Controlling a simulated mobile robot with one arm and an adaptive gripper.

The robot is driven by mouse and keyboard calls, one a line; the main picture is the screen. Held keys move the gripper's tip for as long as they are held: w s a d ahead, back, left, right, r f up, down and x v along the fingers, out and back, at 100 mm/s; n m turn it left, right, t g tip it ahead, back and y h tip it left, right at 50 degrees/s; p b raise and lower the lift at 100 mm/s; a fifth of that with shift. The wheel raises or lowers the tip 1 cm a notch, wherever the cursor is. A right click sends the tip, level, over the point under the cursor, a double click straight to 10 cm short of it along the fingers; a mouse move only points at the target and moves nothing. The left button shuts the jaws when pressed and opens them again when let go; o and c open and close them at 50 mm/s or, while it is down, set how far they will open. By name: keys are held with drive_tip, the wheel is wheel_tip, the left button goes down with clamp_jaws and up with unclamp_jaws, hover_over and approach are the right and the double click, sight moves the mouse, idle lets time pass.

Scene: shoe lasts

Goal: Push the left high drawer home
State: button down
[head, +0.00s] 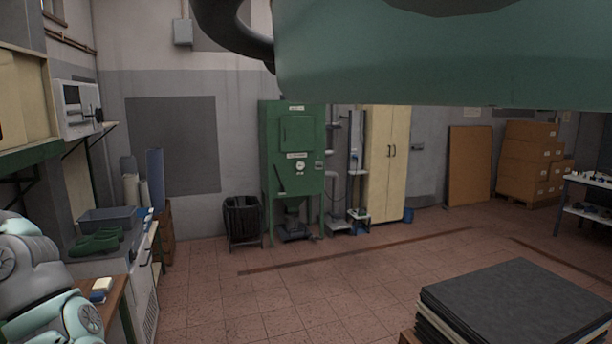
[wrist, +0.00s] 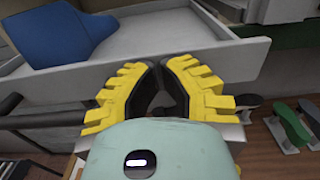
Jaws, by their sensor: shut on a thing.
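In the wrist view a pale grey drawer (wrist: 235,60) stands open across the upper part, with its front panel towards me. A blue object (wrist: 62,30) lies inside it at the left. My gripper (wrist: 158,68) has yellow ribbed fingers brought together at the middle of the drawer front. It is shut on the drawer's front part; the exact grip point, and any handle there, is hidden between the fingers. The head view shows neither the drawer nor my gripper.
Below the drawer, a dark bar (wrist: 40,120) runs at the left and a green shoe last (wrist: 290,125) lies at the right. In the head view a stack of dark sheets (head: 520,300) stands front right. The tiled floor (head: 330,275) in the middle is clear.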

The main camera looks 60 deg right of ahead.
drive_tip(key=shift+x, duration=0.85)
drive_tip(key=shift+b+x, duration=1.05)
drive_tip(key=shift+x, duration=1.15)
drive_tip(key=shift+a, duration=0.15)
drive_tip(key=shift+b+x, duration=0.45)
drive_tip(key=shift+x, duration=1.7)
drive_tip(key=shift+x, duration=2.25)
